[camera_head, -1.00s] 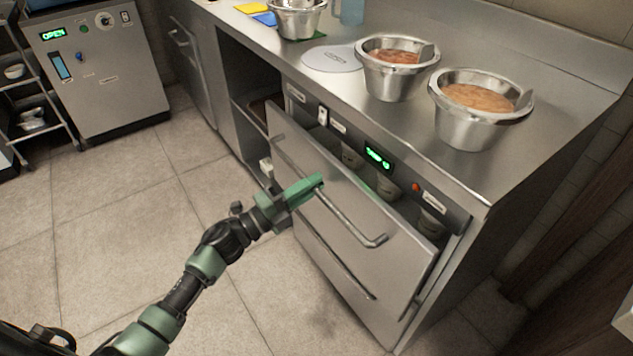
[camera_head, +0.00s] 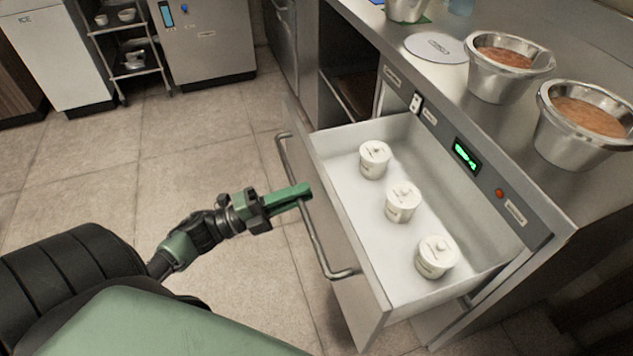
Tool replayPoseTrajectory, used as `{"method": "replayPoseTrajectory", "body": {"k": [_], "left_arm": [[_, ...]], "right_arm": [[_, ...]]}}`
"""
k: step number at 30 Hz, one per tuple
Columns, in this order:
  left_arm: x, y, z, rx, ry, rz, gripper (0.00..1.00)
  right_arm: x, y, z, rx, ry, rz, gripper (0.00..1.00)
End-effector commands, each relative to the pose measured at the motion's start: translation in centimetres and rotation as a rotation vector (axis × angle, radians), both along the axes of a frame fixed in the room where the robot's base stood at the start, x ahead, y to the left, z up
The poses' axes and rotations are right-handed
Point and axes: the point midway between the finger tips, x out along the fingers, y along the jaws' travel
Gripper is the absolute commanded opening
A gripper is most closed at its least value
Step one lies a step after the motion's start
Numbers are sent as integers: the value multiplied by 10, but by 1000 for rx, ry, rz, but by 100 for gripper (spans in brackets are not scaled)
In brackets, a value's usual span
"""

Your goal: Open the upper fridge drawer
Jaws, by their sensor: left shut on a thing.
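The upper fridge drawer (camera_head: 337,221) is pulled well out from the steel counter. Its white inside shows three lidded white pots, a far one (camera_head: 374,160), a middle one (camera_head: 401,202) and a near one (camera_head: 436,257). A long bar handle (camera_head: 322,252) runs along the drawer's front. My left gripper (camera_head: 303,191) has green fingers and is shut on this handle, near its middle. My right gripper is not in view.
Steel pots of sauce (camera_head: 587,122) and (camera_head: 508,66) stand on the counter, beside a round grey lid (camera_head: 436,48). A control panel with a green display (camera_head: 467,155) is above the drawer. The tiled floor (camera_head: 215,290) left of the drawer is clear.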

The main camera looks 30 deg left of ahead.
Motion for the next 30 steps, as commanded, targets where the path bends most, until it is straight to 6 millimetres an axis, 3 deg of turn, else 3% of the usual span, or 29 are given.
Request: {"method": "replayPoseTrajectory", "body": {"k": [16, 17, 18, 30], "left_arm": [[-8, 6, -1, 2, 2, 1, 0], [-8, 6, -1, 2, 2, 1, 23], [-8, 6, -1, 1, 2, 1, 34], [-11, 9, -2, 0, 2, 1, 36]], "right_arm": [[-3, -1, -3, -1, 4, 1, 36], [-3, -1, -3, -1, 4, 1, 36], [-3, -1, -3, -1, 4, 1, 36], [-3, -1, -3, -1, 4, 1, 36]]}}
